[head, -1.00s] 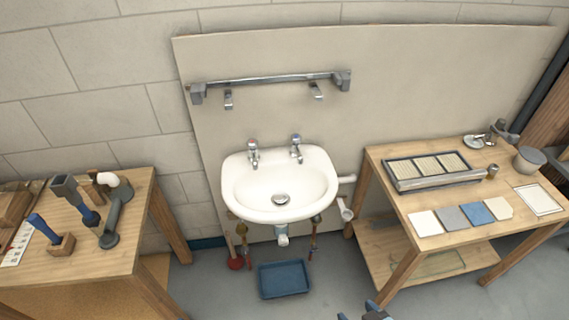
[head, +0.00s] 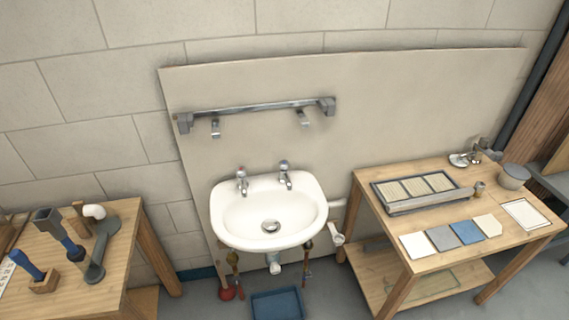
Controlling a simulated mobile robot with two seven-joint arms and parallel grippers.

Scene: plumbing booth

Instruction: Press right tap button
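A white wall basin (head: 268,237) hangs on a pale board in the middle of the head view. Two chrome taps stand on its back rim, a left tap (head: 242,182) and a right tap (head: 285,175). The right tap has a small button-like top, which looks dark or bluish; the left one has a reddish mark. The drain (head: 271,226) shows in the bowl. Neither of my grippers is in view, and nothing touches the taps.
A metal rail (head: 255,108) with two brackets is fixed above the basin. A wooden workbench with tools (head: 110,275) stands left, and a wooden table with tile samples (head: 408,272) stands right. A blue tray (head: 277,305) lies on the floor below the basin.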

